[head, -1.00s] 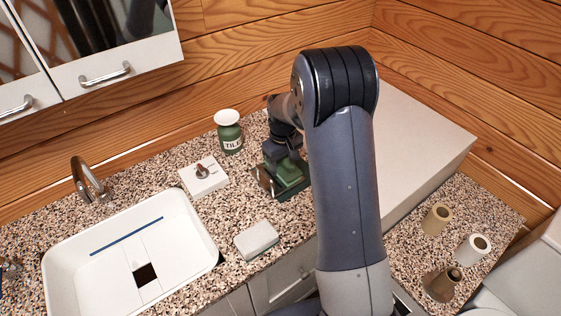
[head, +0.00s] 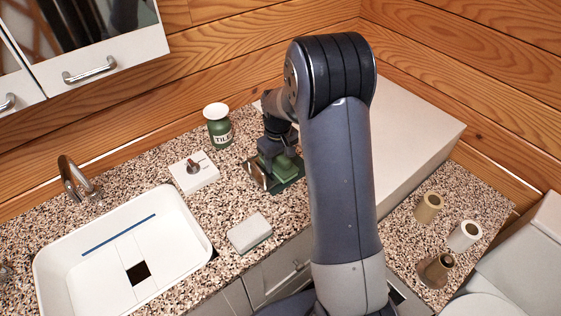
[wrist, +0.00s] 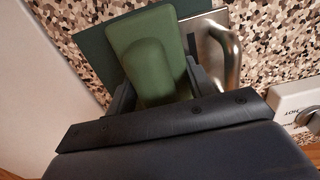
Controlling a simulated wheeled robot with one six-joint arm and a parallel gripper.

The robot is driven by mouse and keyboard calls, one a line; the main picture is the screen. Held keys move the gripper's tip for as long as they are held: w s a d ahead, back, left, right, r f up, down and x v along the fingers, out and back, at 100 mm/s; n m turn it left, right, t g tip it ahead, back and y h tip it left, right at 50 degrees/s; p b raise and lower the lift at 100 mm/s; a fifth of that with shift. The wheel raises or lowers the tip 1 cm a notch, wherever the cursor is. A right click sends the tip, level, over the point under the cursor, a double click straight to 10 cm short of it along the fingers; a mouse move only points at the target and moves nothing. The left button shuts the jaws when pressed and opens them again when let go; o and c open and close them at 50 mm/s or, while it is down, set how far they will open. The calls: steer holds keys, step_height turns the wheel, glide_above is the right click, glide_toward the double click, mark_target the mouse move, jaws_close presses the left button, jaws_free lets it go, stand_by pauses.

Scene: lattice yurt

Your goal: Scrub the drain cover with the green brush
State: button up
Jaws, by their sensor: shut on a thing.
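The green brush (wrist: 152,70) has a rounded handle between my gripper's fingers in the wrist view. My gripper (wrist: 153,92) is shut on it. In the head view my gripper (head: 276,150) points down over the brush (head: 284,166), at the back of the counter.
A large pale box (head: 415,125) stands right of my arm.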

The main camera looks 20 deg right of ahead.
steer(key=shift+w+a+r, duration=0.1)
steer(key=shift+w+a, duration=0.15)
steer(key=shift+w, duration=0.4)
step_height(320, 180, up, 9)
steer(key=p, duration=0.6)
steer(key=shift+r, duration=0.1)
